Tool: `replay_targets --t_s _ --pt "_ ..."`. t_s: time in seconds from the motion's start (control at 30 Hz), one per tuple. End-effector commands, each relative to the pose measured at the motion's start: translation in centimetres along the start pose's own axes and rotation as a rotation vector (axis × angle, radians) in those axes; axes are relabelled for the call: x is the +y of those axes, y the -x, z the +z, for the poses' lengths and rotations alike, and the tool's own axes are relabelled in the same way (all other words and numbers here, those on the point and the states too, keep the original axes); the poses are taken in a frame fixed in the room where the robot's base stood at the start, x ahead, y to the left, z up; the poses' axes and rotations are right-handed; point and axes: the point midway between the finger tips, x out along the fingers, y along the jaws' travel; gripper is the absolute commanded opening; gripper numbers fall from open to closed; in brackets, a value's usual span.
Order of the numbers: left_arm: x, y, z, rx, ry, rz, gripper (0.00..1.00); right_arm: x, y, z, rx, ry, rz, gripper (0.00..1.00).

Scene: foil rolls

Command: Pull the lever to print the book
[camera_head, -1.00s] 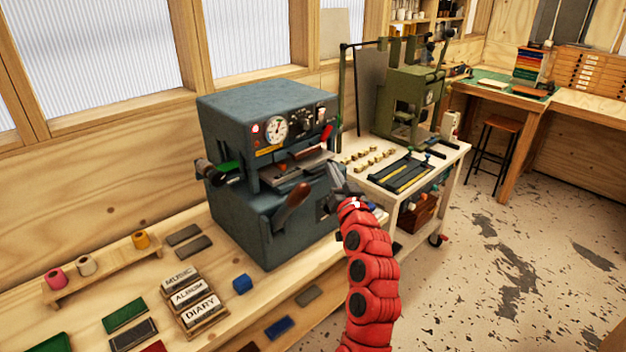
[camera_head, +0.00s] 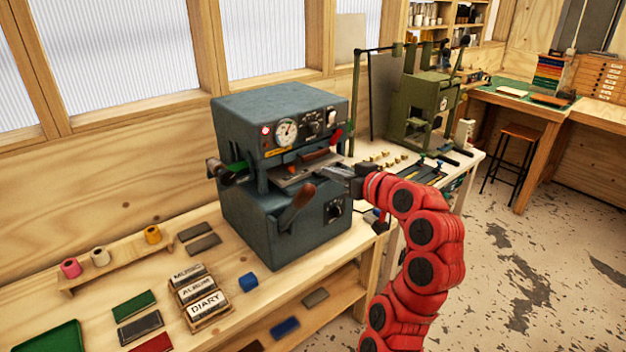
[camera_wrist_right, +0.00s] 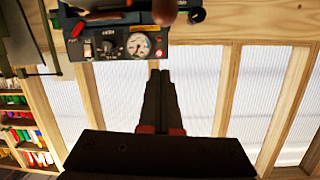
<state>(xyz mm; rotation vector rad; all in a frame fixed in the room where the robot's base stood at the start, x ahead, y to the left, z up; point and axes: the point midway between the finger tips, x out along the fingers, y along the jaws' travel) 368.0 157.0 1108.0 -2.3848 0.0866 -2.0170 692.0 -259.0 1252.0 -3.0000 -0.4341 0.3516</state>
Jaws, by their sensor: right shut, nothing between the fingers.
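The dark blue-grey press (camera_head: 280,115) stands on the wooden bench with a gauge and a lit red lamp on its front. In the right wrist view, the shut fingers (camera_wrist_right: 160,74) point toward the press face (camera_wrist_right: 112,46), which appears upside down, with a brown knob-like end (camera_wrist_right: 163,11) at the top edge. My left gripper is not in view.
Title blocks (camera_head: 200,292) and foil rolls (camera_head: 100,257) lie on the bench to the left. A blue block (camera_head: 248,282) sits in front of the press. A cart with a green machine (camera_head: 420,105) stands behind my right arm. A stool (camera_head: 513,155) is farther right.

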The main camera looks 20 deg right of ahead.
Motion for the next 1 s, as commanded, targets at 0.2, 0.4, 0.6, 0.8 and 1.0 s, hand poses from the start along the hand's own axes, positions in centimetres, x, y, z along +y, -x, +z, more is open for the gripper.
replay_targets --t_s 0.2,0.4,0.6,0.8,1.0 --pt "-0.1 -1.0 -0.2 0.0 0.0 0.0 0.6 -0.1 -1.9 -0.1 -0.007 -0.003 -0.003 0.0" --pt "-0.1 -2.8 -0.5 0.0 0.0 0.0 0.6 -0.1 -5.8 -0.3 -0.006 -0.002 -0.002 0.0" --pt "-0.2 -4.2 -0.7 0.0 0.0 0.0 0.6 -0.1 -9.2 -0.2 -0.006 -0.002 -0.002 0.0" --pt "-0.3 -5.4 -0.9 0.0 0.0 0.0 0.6 0.0 -9.4 1.6 -0.002 -0.007 0.002 0.0" --pt "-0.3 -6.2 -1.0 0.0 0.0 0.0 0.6 0.0 -8.8 3.2 -0.001 -0.004 0.001 0.0"
